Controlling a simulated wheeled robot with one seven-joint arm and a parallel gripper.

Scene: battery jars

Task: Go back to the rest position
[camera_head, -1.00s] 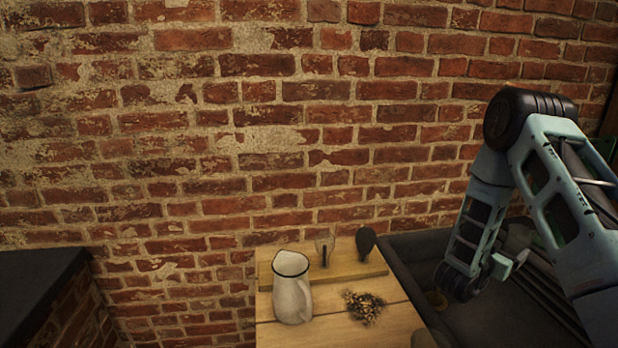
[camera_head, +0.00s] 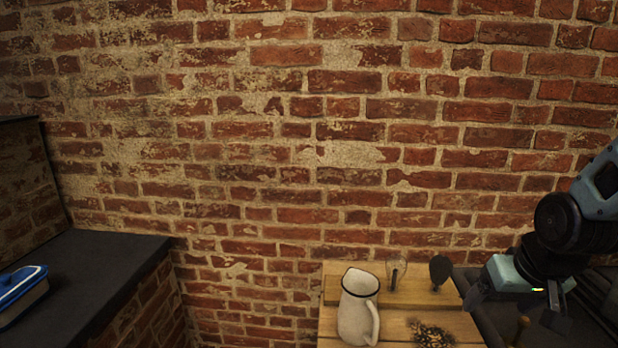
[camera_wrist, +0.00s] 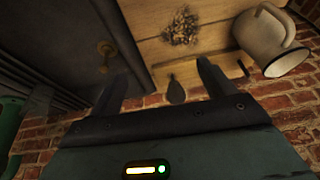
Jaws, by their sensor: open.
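My arm is at the right edge of the head view, with my gripper (camera_head: 516,308) pointing down beside the wooden table. The gripper is open, and its two dark fingers stand apart with nothing between them in the wrist view (camera_wrist: 160,80). A white enamel jug (camera_head: 357,312) with a dark rim stands on the wooden table (camera_head: 395,322). The jug also shows at the upper right of the wrist view (camera_wrist: 270,42).
A dark spoon-shaped item (camera_head: 439,268) and a clear glass item (camera_head: 396,272) are at the table's back, near a brick wall (camera_head: 300,130). A dried heap (camera_head: 433,336) lies in front.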

